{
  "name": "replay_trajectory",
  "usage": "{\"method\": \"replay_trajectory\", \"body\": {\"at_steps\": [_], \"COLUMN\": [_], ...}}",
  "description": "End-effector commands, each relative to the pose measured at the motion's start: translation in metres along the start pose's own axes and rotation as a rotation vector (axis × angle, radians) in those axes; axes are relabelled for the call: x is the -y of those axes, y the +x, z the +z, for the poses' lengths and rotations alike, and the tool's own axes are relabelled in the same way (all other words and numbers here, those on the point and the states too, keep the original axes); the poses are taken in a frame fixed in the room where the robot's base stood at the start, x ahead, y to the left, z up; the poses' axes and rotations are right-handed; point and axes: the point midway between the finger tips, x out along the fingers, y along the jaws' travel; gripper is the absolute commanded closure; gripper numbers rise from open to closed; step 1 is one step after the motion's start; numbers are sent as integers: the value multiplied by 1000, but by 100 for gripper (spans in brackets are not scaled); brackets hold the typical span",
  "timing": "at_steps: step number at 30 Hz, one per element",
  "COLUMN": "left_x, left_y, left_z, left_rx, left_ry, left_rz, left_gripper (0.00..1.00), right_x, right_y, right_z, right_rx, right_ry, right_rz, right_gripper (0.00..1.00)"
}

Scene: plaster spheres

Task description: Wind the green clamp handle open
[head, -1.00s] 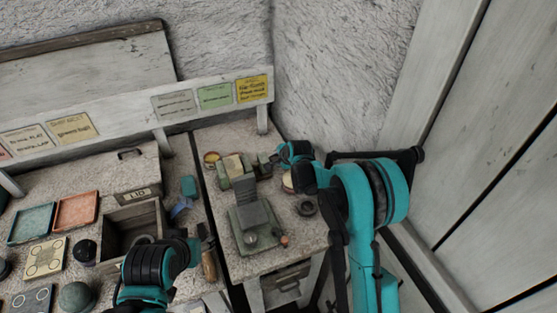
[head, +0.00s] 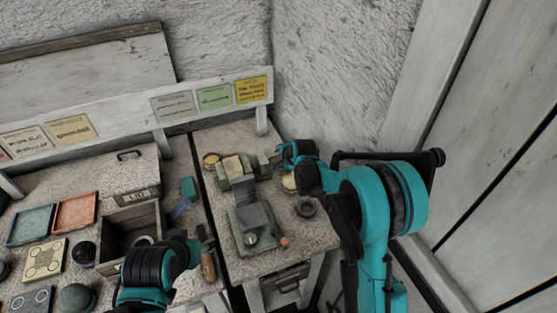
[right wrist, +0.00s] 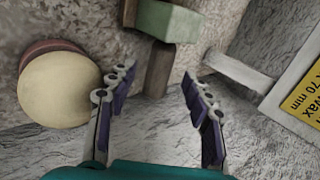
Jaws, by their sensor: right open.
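The green clamp (head: 222,183) stands at the back of the right-hand bench with a pale block (head: 233,166) at its top. Its green end part (head: 264,164) faces my right gripper (head: 281,158). In the right wrist view a green block (right wrist: 168,20) with a brown-grey bar (right wrist: 158,70) shows at the top. The bar points into the gap between my open right fingers (right wrist: 158,76), with space on both sides. I cannot tell which part is the handle. My left gripper (head: 194,254) is over the left bench; its fingers are hidden.
A round cream-topped object (right wrist: 60,90) is beside my right fingers. An open wooden box (head: 117,240) stands on the left bench.

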Motion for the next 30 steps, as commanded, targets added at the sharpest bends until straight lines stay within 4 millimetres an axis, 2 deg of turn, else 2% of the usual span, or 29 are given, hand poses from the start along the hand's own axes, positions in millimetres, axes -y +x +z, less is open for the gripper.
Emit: {"method": "replay_trajectory", "body": {"at_steps": [1, 6, 12, 17, 25, 30], "left_x": [0, 0, 0, 0, 0, 0], "left_y": [0, 0, 0, 0, 0, -6], "left_z": [0, 0, 0, 0, 0, -4], "left_rx": [0, 0, 0, 0, 0, 0], "left_ry": [0, 0, 0, 0, 0, 0], "left_rz": [0, 0, 0, 0, 0, 0], "left_gripper": [50, 50, 50, 50, 50, 50], "right_x": [0, 0, 0, 0, 0, 15], "right_y": [-12, -47, -74, -82, -82, -68], "right_z": [0, 0, 0, 0, 0, -1], "right_rx": [0, 0, 0, 0, 0, 9], "right_ry": [1, 2, 1, 1, 1, -3], "right_rz": [0, 0, 0, 0, 1, 68], "right_gripper": [50, 50, 50, 50, 50, 50]}}
